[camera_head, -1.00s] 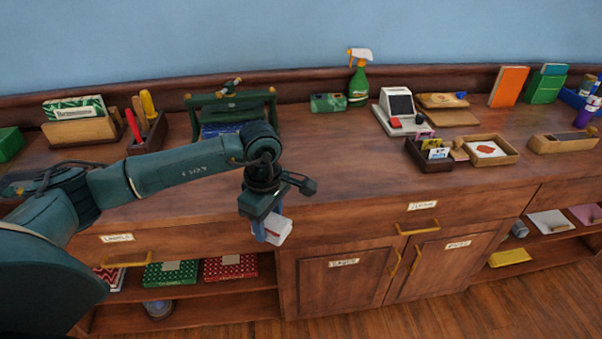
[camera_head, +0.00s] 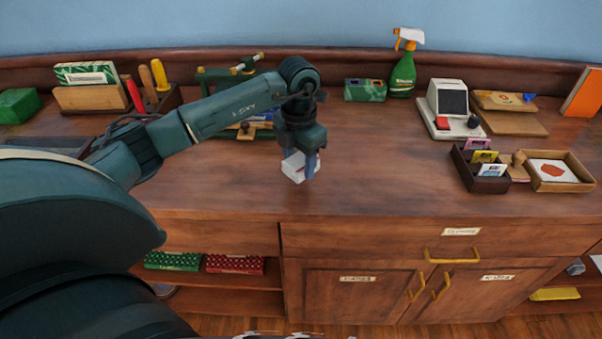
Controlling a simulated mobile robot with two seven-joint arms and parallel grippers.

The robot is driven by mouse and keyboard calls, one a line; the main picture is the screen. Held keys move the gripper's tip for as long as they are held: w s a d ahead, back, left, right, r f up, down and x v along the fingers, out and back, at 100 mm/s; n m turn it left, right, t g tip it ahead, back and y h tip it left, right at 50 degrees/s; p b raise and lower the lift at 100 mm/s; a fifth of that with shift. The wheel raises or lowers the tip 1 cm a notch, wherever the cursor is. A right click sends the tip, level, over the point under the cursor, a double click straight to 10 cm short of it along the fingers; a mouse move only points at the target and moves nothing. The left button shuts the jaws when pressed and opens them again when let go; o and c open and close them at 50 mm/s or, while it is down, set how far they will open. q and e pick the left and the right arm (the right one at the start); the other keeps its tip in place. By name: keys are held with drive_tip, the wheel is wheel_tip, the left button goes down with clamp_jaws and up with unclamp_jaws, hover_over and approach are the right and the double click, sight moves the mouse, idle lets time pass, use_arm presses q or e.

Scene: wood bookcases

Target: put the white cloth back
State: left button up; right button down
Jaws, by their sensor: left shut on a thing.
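My left gripper (camera_head: 303,168) points down over the wooden counter top (camera_head: 380,185), near the middle of the picture. It is shut on the white cloth (camera_head: 293,168), a small folded white bundle between its fingers. Whether the cloth touches the counter or hangs just above it is hard to tell. My right gripper is not in view.
Free counter lies right of the gripper. Behind stand a green box (camera_head: 365,90), a green spray bottle (camera_head: 403,72) and a card reader (camera_head: 448,104). A dark card box (camera_head: 480,172) and a wooden tray (camera_head: 553,171) sit further right. Closed drawers and cupboards (camera_head: 350,290) are below.

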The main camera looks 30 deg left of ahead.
sight(300, 185)
use_arm(q)
drive_tip(key=shift+f, duration=2.15)
drive_tip(key=o, duration=0.9)
drive_tip(key=shift+f, duration=0.1)
drive_tip(key=shift+o, duration=0.2)
